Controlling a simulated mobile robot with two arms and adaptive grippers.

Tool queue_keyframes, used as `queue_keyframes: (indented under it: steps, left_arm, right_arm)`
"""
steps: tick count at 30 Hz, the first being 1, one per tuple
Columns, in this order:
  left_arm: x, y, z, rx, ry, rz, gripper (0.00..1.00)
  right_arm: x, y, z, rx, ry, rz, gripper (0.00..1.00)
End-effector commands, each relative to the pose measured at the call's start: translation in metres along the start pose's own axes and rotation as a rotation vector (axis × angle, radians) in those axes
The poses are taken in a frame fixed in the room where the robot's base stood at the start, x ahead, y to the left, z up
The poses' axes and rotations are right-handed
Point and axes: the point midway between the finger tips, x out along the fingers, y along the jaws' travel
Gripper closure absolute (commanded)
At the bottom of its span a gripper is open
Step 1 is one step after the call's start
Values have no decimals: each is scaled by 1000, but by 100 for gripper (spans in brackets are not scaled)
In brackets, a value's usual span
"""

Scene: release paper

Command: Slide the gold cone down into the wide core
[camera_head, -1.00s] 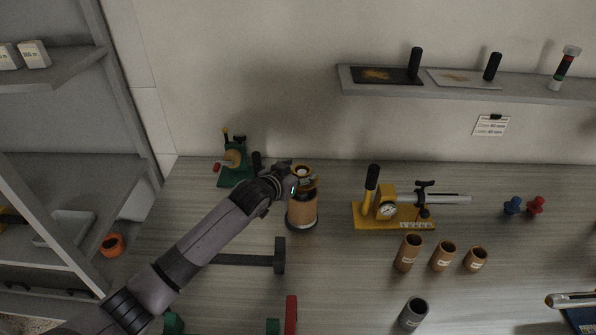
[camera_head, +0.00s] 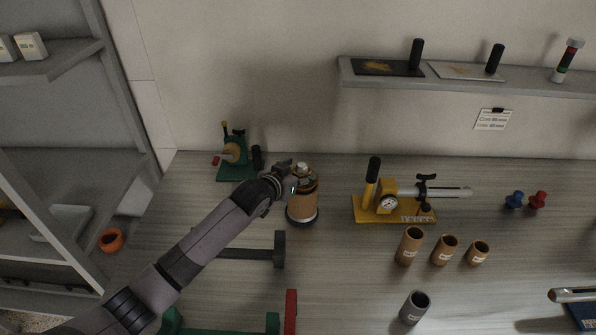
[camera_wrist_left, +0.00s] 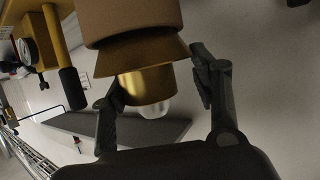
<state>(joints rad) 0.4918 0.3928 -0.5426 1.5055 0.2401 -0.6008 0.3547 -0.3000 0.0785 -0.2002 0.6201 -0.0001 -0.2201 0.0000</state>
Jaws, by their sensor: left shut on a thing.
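The wide core (camera_head: 302,205) is a broad brown tube standing upright on the bench, with a dark band and a pale ring at its foot. My left gripper (camera_head: 296,180) is at its top, shut on the gold cone (camera_head: 304,172), which has a pale tip. In the left wrist view, the gold cone (camera_wrist_left: 146,84) shows between the fingers of the left gripper (camera_wrist_left: 160,82), its flared brownish part against the end of the wide core (camera_wrist_left: 128,18). How deep the cone sits inside is hidden. My right gripper is out of view.
A green device (camera_head: 236,160) stands behind to the left. A yellow press with a gauge (camera_head: 388,205) stands to the right. Several smaller brown tubes (camera_head: 409,246) and a grey tube (camera_head: 414,307) stand at front right. A dark T-shaped piece (camera_head: 279,250) lies in front.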

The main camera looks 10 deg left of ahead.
Motion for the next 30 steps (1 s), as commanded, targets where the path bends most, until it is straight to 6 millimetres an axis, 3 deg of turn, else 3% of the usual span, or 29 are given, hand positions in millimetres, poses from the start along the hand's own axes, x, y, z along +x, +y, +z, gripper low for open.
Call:
queue_keyframes:
  steps: [14,15,25,30]
  left_arm:
    - [5,0,11,0,2,0,76]
    - [5,0,11,0,2,0,43]
    - [4,0,11,0,1,0,21]
    - [4,0,11,0,1,0,21]
  right_arm:
    - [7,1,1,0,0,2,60]
    - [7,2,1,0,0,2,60]
    - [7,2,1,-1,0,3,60]
    - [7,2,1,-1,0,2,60]
